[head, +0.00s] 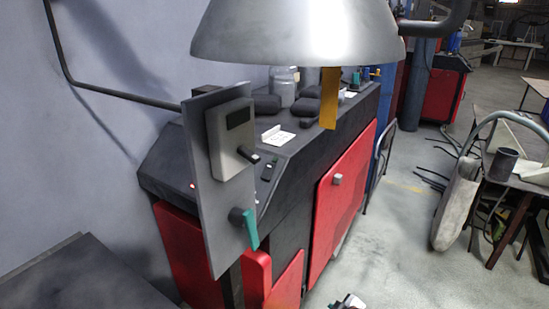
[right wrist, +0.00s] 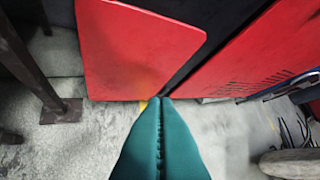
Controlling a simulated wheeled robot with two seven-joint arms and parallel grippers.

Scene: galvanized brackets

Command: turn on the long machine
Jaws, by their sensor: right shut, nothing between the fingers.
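The long machine (head: 310,147), black with red doors, stretches away along the wall in the head view. An upright grey panel (head: 215,215) stands at its near end. Small buttons (head: 268,171) sit on the machine's sloped top. My right gripper (head: 347,301) is barely in view at the bottom edge, apart from the panel. In the right wrist view its teal fingers (right wrist: 163,102) are shut and empty before red doors (right wrist: 140,45).
A jar (head: 284,88) and dark objects stand on the machine. A cluttered workbench (head: 515,178) is at right. Open floor (head: 400,240) lies between. A dark surface (head: 75,280) fills the lower left.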

